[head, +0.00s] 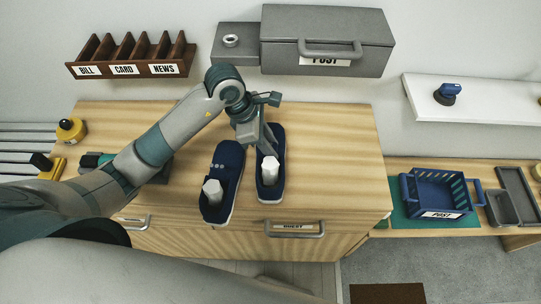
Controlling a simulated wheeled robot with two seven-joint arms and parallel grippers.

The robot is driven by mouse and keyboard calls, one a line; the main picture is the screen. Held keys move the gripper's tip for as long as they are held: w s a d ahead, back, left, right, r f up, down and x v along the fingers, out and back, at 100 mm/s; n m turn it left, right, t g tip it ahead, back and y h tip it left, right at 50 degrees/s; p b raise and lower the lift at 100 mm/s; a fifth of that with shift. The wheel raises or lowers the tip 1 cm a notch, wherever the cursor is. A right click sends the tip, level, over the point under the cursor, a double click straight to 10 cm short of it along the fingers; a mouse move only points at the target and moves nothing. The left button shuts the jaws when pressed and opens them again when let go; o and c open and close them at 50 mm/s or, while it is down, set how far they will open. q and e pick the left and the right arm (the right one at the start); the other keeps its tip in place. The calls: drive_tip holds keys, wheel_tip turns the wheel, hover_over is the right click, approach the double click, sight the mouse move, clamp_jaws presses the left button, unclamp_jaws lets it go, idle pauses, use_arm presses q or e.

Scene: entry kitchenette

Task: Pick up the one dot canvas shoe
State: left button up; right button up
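Two dark blue canvas shoes with pale soles lie side by side on the wooden cabinet top, each with a whitish plug-like piece in its opening. The left shoe (222,169) shows a short row of small pale dots on its upper. The right shoe (278,178) is partly covered by my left gripper, and I cannot see any dots on it. My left gripper (268,148) points down over the middle of the right shoe. Its fingers are seen edge-on, so I cannot tell whether they are open or touch the shoe. My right gripper is out of view.
A brown letter rack (130,57) and a grey post box (327,42) are on the wall behind. A blue basket (436,194) and a grey tray (502,208) stand on the lower bench at right. A yellow-and-black item (70,130) sits at left. The cabinet top right of the shoes is clear.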

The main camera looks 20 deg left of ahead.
use_arm(q)
clamp_jaws()
drive_tip(key=shift+r, duration=0.15)
drive_tip(key=shift+w+r+b, duration=0.1)
drive_tip(key=shift+r+b, duration=0.85)
drive_tip(key=shift+r, duration=0.9)
drive_tip(key=s+d+r+b, duration=0.3)
drive_tip(key=s+d+r, duration=0.4)
drive_tip(key=d, duration=0.2)
drive_tip(key=shift+s, duration=0.15)
drive_tip(key=shift+d, duration=0.1)
